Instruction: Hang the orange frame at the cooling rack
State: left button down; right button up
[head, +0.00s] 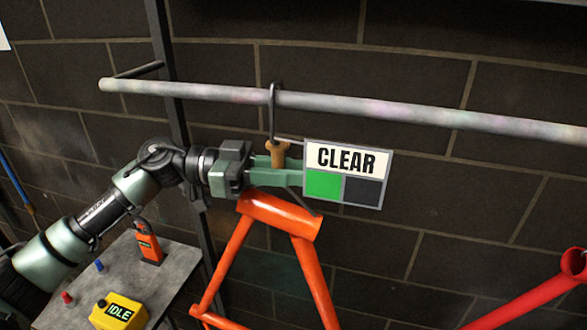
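The orange frame (272,214) hangs below my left gripper, its head tube tilted and its lower part cut off by the picture's bottom edge. A dark hook (272,117) with a tan grip (277,152) stands above it. The hook's curved top passes over the pale rail (200,91); I cannot tell whether it bears weight there. My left gripper (284,170) is around the tan grip and looks shut on it; its fingertips are partly hidden by the CLEAR sign (346,160). My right gripper is not in view.
A grey table (178,262) at lower left carries a yellow IDLE box (119,312), an orange device (149,248) and small red and blue items. A red tube (530,298) comes in at lower right. A dark post (165,70) stands before the block wall.

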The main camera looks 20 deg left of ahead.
pick_arm(q)
jog(key=shift+r, duration=0.3)
jog(key=c, duration=1.2)
grip_release()
jog(key=shift+s, duration=0.1)
jog(key=shift+s+f, duration=0.1)
jog(key=shift+f, duration=0.1)
jog(key=shift+f, duration=0.3)
jog(key=a+b, duration=0.1)
jog(key=a, duration=0.1)
jog(key=a+b, duration=0.1)
jog(key=a, duration=0.1)
jog(key=a+b, duration=0.2)
jog(key=a, duration=0.1)
jog(key=shift+s+r, duration=0.15)
jog(key=shift+s, duration=0.25)
jog(key=shift+s+a+r, duration=0.1)
jog(key=shift+a+r, duration=0.05)
jog(key=shift+a, duration=0.25)
